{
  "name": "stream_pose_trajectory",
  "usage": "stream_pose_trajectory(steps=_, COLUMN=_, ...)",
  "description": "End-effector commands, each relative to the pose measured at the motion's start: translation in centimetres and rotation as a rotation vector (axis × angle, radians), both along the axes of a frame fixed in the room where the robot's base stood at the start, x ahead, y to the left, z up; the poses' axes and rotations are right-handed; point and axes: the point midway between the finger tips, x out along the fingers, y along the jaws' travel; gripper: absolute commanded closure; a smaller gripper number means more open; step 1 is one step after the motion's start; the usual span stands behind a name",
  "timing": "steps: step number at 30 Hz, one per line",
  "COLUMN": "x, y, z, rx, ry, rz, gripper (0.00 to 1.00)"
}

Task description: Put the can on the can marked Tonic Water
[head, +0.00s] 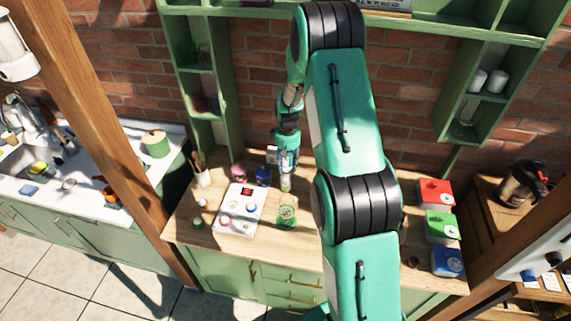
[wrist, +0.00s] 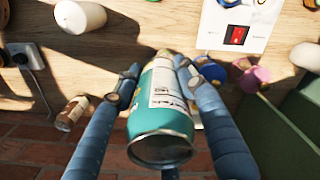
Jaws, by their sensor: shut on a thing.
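My gripper (wrist: 158,75) is shut on a teal can with a white label (wrist: 162,105), one finger on each side. The can's dark metal end faces the wrist camera, and the label's print is too small to read. In the head view my gripper (head: 287,166) is above the back of the wooden counter, with the held can (head: 286,184) small below it. I cannot tell how far the can is from the counter. I cannot make out a can marked Tonic Water in either view; my arm hides part of the counter.
A white panel with a red switch (wrist: 237,35) lies beside a blue item (wrist: 212,70) and a pink item (wrist: 254,76). A white cylinder (wrist: 80,16) and a brown jar (wrist: 72,112) are on the other side. A green item (head: 286,216) stands in front of my gripper.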

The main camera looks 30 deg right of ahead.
Motion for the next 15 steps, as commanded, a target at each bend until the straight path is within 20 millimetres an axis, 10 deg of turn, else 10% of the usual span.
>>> stream_pose_trajectory(steps=15, x=3.6, y=-1.5, z=-0.3, rx=0.0, ry=-0.001, rz=0.0, gripper=1.0)
